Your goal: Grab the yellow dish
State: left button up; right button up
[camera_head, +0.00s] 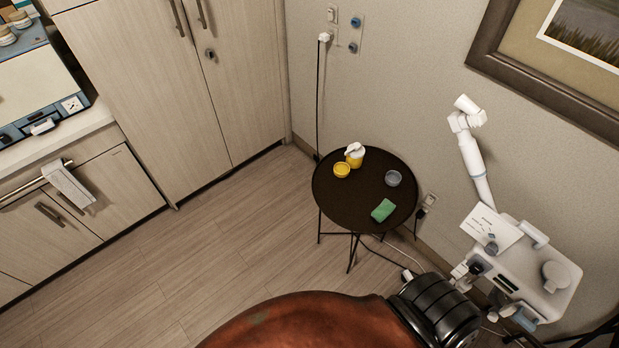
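A small yellow dish (342,170) sits on the left side of a round dark side table (350,205). Right beside it stands a yellow container with a white top (355,155). No gripper shows in this view, and nothing is holding the dish.
On the table are also a grey bowl (393,178) and a folded green cloth (382,210). A brown padded seat (310,325) fills the bottom. A white machine (525,265) on the right has a raised arm. Wooden cabinets (170,80) stand left; open floor (220,245) lies between.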

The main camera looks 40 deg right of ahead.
aim_at(342, 169)
jog(key=u, duration=0.1)
jog(key=i, duration=0.55)
jog(key=z, duration=0.65)
jog(key=i, duration=0.65)
jog(key=z, duration=0.75)
